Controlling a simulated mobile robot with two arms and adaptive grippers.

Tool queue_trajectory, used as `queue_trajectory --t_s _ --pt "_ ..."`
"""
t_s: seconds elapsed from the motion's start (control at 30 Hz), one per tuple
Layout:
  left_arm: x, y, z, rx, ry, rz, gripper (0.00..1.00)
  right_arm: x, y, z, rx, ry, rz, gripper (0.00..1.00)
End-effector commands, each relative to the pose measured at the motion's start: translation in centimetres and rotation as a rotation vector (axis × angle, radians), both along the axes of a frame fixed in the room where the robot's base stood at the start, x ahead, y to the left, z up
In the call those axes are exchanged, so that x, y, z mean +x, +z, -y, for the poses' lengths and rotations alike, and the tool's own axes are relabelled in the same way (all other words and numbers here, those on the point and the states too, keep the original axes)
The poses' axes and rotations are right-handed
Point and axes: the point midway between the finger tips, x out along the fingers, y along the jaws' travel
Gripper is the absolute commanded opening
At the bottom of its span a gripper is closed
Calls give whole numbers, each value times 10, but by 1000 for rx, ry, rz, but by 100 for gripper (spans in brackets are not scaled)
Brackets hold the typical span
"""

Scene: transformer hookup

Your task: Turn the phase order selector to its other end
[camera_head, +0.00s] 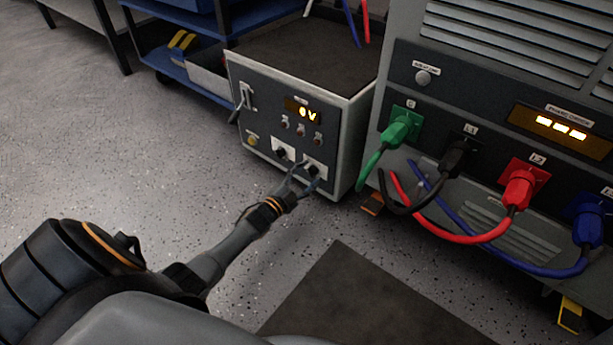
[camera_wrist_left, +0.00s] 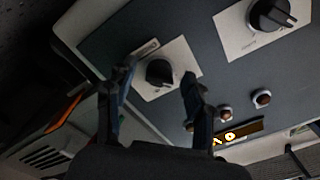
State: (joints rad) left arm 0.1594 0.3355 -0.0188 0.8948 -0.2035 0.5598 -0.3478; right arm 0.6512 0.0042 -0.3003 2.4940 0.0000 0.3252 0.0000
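Two black selector knobs sit on white plates low on the front of a grey box with a lit amber display (camera_head: 302,109). My left gripper (camera_head: 305,176) is at the right-hand knob (camera_head: 313,169); the other knob (camera_head: 281,152) is to its left. In the left wrist view, my gripper (camera_wrist_left: 158,80) is open, with one finger on each side of the nearer knob (camera_wrist_left: 158,72), and gaps show between fingers and knob. The other knob (camera_wrist_left: 270,15) is at the upper right there. The plate labels are too small to read. My right gripper is not in view.
A large grey cabinet (camera_head: 405,85) stands at the right, with green, black, red and blue plugs and cables hanging in front. A blue cart (camera_head: 185,75) is behind the box. A dark mat (camera_head: 350,300) lies on the floor. The floor at left is clear.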

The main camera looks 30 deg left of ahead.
Motion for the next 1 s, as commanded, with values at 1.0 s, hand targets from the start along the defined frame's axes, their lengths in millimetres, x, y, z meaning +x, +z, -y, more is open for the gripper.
queue_trajectory --t_s 1.0 --pt "-119 0 -9 0 0 0 53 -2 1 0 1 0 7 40"
